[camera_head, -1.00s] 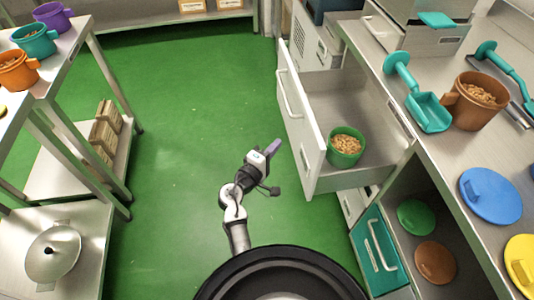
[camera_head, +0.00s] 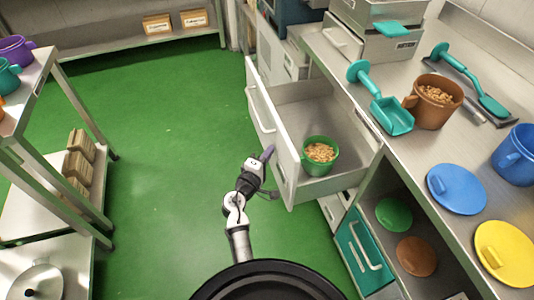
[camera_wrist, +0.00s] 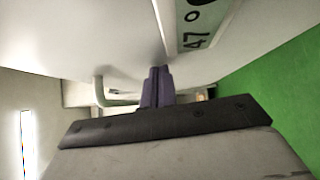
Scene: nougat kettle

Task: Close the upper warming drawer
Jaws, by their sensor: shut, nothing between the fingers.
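The upper warming drawer (camera_head: 275,135) is pulled open in the head view, its white front panel and bar handle (camera_head: 260,108) facing left. A green pot (camera_head: 319,156) of nut-like pieces stands inside it. My gripper (camera_head: 268,152) is shut and empty, close to the outer face of the front panel, near its front end. In the wrist view the purple fingertips (camera_wrist: 160,72) point at a pale surface with a 47° label (camera_wrist: 197,28); a bar handle (camera_wrist: 98,92) shows left of them. Whether the fingertips touch the panel I cannot tell.
A teal-fronted compartment (camera_head: 352,255) lies below, beside a shelf with green and brown lids. The counter (camera_head: 440,150) at right holds a brown pot (camera_head: 433,101), a teal scoop (camera_head: 390,112) and lids. Green floor is clear left of the drawer; a metal rack (camera_head: 45,165) stands farther left.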

